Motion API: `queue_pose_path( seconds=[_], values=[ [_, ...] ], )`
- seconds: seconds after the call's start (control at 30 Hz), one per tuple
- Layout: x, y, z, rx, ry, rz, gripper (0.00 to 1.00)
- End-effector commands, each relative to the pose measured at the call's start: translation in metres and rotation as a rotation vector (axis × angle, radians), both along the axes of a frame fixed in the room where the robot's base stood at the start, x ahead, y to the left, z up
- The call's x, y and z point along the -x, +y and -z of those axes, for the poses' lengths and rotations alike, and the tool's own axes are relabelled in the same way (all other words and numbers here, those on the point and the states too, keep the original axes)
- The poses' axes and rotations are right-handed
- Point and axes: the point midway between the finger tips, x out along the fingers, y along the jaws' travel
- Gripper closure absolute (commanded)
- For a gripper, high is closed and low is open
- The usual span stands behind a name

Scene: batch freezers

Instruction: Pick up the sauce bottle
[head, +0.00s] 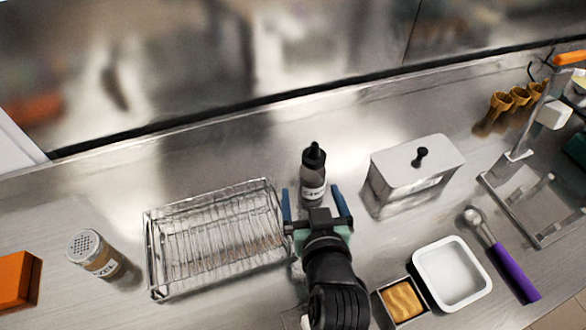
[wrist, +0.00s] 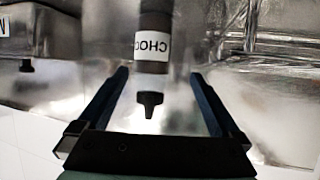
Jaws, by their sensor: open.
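The sauce bottle (head: 313,176) stands upright on the steel counter, dark with a black nozzle cap and a white label. In the wrist view the bottle (wrist: 153,50) appears upside down, its label reading "CHOC" and its nozzle pointing toward my gripper. My gripper (head: 317,192) is open, its two blue fingers pointing toward the bottle, one to each side in the head view. In the wrist view my gripper (wrist: 158,78) has the nozzle in the gap between its fingers. The fingers do not appear to touch the bottle, and nothing is held.
A wire rack (head: 215,240) stands close on the left and a lidded metal container (head: 415,172) on the right. A shaker (head: 95,254) is at far left. A white tray (head: 482,284) and a purple-handled scoop (head: 513,273) lie at front right. Counter behind the bottle is clear.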

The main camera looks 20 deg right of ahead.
Motion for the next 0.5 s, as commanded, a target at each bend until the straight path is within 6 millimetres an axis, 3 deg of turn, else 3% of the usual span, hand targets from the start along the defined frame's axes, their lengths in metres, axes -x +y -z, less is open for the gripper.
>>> queue_pose_path(
  seconds=[0.17, 0.5],
  values=[
    [-0.001, -0.001, 0.005, -0.004, 0.007, 0.001, 0.00],
    [-0.026, -0.009, 0.017, -0.003, 0.006, 0.002, 0.00]
  ],
)
